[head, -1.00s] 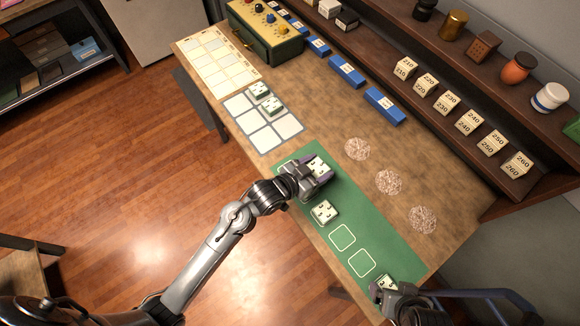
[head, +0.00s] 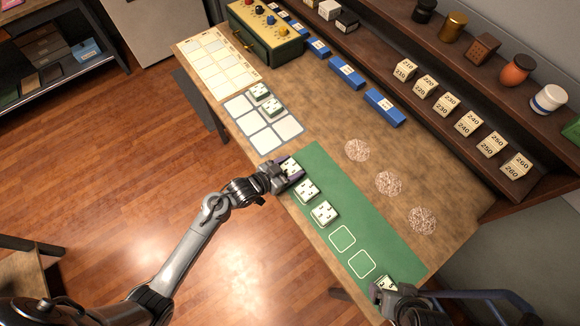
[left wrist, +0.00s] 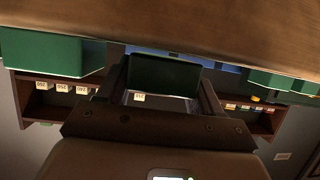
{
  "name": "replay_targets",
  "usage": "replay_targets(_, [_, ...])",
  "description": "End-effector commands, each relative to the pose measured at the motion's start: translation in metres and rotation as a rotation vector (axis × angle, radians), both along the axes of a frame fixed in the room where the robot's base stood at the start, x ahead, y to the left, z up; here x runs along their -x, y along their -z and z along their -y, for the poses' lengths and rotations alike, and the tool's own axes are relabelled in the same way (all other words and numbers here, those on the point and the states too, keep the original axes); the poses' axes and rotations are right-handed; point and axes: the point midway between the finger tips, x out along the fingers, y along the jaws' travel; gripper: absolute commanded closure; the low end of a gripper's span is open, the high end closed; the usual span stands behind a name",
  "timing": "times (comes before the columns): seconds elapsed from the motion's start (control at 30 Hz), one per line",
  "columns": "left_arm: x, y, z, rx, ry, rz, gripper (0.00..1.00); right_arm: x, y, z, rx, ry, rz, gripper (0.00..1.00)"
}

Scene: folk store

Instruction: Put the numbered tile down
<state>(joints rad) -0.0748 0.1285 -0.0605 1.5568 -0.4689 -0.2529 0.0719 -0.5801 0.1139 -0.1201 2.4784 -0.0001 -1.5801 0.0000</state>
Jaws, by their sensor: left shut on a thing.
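My left gripper (head: 283,170) is shut on a numbered tile (head: 291,168), white-faced with dark marks, at the far left end of the green mat (head: 381,238). In the left wrist view the tile's dark green side (left wrist: 165,74) sits between the two fingers. I cannot tell whether the tile touches the mat. Two similar tiles, one nearer the gripper (head: 306,190) and one beyond it (head: 325,213), lie in a row on the mat. My right gripper (head: 392,294) is at the mat's near right end, by another tile (head: 386,284); its jaws are unclear.
Two outlined squares (head: 343,238) on the mat are empty. A white grid card (head: 270,138) holds two tiles at its top. Round speckled patches (head: 389,182) lie on the bare wood. Blue blocks (head: 384,106) and a shelf of numbered blocks (head: 448,104) line the back.

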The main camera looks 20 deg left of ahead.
Motion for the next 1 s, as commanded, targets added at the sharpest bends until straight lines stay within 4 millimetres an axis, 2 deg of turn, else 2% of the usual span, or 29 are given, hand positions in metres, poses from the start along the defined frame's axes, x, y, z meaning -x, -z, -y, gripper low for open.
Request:
replay_targets(0.47, [-0.0006, 0.0062, 0.0003, 0.000, -0.001, 0.003, 0.70, -0.0001, 0.0006, 0.0015, 0.006, -0.004, 0.002, 0.10])
replay_targets(0.5, [-0.0003, 0.0063, 0.0003, 0.000, -0.001, 0.002, 0.31, 0.0000, 0.0003, 0.0018, 0.008, -0.005, 0.001, 0.10])
replay_targets(0.63, [-0.0003, 0.0060, 0.0003, -0.001, -0.001, 0.002, 0.11, 0.0001, 0.0001, 0.0025, 0.011, -0.007, 0.002, 0.10])
replay_targets(0.67, [-0.0003, 0.0060, 0.0003, -0.001, -0.001, 0.002, 0.09, 0.0001, 0.0001, 0.0025, 0.011, -0.007, 0.002, 0.10])
replay_targets(1.0, [-0.0001, 0.0073, 0.0004, 0.000, -0.001, 0.001, 0.09, 0.0001, 0.0027, 0.0020, 0.009, -0.005, 0.001, 0.10])
